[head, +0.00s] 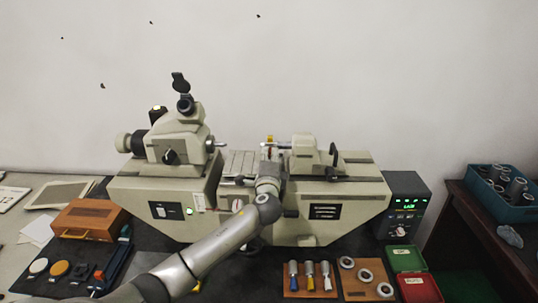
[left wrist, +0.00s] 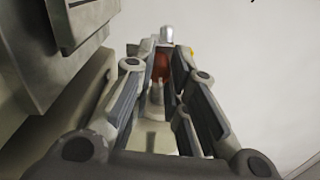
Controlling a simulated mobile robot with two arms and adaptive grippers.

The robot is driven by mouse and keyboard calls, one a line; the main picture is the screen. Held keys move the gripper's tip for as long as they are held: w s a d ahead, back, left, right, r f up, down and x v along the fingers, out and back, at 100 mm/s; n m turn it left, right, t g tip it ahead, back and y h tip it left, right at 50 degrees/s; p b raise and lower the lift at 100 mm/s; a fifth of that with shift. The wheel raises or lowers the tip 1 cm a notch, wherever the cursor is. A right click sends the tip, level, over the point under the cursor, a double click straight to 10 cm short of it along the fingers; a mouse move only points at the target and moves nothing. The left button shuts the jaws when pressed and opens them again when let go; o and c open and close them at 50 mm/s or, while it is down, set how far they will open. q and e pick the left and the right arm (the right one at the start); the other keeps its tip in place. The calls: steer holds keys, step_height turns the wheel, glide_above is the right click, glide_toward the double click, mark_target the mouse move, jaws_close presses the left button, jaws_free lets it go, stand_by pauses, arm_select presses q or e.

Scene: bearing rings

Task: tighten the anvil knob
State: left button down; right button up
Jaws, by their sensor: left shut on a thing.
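A long beige measuring machine (head: 150,192) stands on the dark table. My left gripper (head: 269,158) reaches over its middle, just left of the right-hand block (head: 309,155). In the left wrist view, my left gripper (left wrist: 165,75) has its fingers closed in on a reddish-brown part (left wrist: 162,66), which I take as the anvil knob. Only a little of it shows between the fingers. A shiny metal tip (left wrist: 166,34) stands just beyond the fingertips. How tight the knob is cannot be seen. My right gripper is in neither view.
Plug gauges (head: 309,275) and bearing rings (head: 365,275) sit on wooden trays in front. A green box (head: 405,258) and a red box (head: 419,287) stand at right, below a display unit (head: 405,205). A wooden case (head: 90,219) is at left. A blue crate (head: 513,213) is far right.

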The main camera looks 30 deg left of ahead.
arm_select(q)
steer(key=shift+m, duration=0.6)
steer(key=c, duration=1.4)
jaws_free()
steer(key=v, duration=1.2)
steer(key=shift+f, duration=0.1)
